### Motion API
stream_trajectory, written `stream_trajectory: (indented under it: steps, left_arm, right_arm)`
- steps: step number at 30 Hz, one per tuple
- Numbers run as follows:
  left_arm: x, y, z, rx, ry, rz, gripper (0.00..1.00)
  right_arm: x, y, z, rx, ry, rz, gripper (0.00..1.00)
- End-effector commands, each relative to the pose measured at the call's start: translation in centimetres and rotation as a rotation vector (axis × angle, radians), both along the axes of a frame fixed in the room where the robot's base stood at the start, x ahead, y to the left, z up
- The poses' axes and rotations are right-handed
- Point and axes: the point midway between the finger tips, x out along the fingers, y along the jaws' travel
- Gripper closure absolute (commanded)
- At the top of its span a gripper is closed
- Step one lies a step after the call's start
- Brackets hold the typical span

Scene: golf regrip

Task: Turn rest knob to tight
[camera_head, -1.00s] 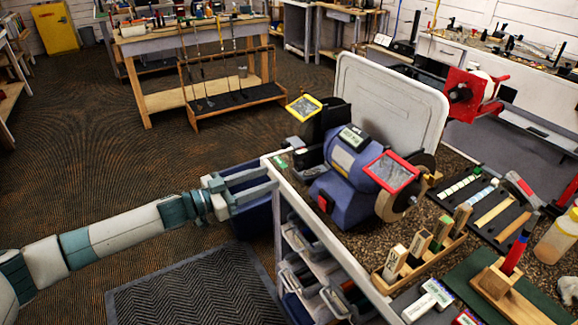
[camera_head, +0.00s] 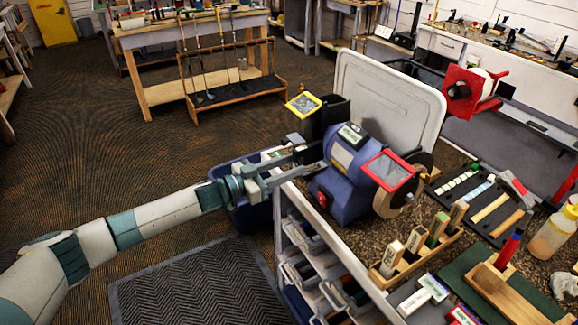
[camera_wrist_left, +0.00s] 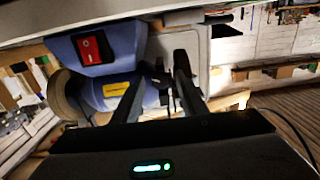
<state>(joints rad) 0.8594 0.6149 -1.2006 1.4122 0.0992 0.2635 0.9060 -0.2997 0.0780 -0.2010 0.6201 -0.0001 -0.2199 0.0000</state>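A blue bench grinder (camera_head: 348,165) stands at the left edge of the bench, with a yellow-framed shield (camera_head: 303,105) and a red-framed shield (camera_head: 388,170). My left gripper (camera_head: 314,153) is at the grinder's left end, its fingers pointing toward it. In the left wrist view the two fingers (camera_wrist_left: 160,68) are apart, with a small dark part (camera_wrist_left: 160,80) showing between them. I cannot tell whether this is the rest knob or whether the fingers touch it. The grinder's body also shows in the left wrist view (camera_wrist_left: 118,45), with a red switch (camera_wrist_left: 90,47). My right gripper is not in view.
A pale upright panel (camera_head: 385,100) stands behind the grinder. Wooden blocks (camera_head: 420,240) and a tool tray (camera_head: 485,205) occupy the bench to the right. Drawers (camera_head: 310,260) are below the bench edge. A dark mat (camera_head: 200,285) lies on open floor at the left.

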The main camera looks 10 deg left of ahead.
Motion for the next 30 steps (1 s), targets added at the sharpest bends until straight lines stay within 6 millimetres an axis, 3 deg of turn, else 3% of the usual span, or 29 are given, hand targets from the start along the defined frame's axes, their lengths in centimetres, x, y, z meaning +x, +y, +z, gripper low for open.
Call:
stream_trajectory:
  steps: [1, 4, 11, 23, 30]
  left_arm:
    - [0.00, 0.01, 0.00, 0.000, 0.000, 0.000, 0.75]
    - [0.00, 0.02, 0.00, 0.000, 0.000, 0.000, 0.99]
    - [-0.01, 0.03, -0.05, 0.018, -0.025, 0.000, 0.99]
    - [0.03, 0.07, -0.16, 0.262, -0.359, 0.000, 0.99]
    - [0.03, 0.07, -0.07, 0.293, -0.402, 0.000, 0.99]
  right_arm:
    - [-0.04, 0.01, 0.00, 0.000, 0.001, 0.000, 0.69]
    - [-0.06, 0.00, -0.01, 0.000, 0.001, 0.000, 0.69]
    - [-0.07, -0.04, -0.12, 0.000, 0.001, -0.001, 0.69]
    - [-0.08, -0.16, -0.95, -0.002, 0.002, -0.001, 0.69]
    - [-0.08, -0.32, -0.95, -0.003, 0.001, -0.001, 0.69]
